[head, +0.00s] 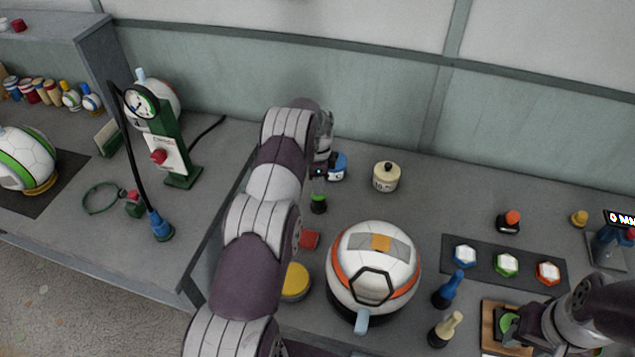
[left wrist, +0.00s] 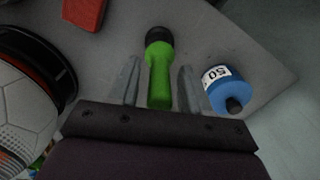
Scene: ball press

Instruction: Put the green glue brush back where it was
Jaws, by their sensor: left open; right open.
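The green glue brush (head: 318,206) stands on the table behind the orange-banded ball, its lower end dark. My left gripper (head: 319,180) is open at the brush. In the left wrist view the brush's green body (left wrist: 158,78) lies between the two open fingers, with a gap visible on each side. A blue brush (head: 449,290) and a cream one (head: 445,329) stand right of the ball. My right gripper (head: 530,328) is at the lower right, near a green piece on a wooden tray, its fingertips hard to make out.
A blue weight marked 50 (left wrist: 226,90) stands close to the left fingers. The orange-banded ball (head: 378,245), a red block (head: 309,240) and a yellow-lidded jar (head: 295,280) are nearby. A cream weight (head: 386,177) stands behind. A dark mat (head: 487,268) holds coloured hexagonal pieces.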

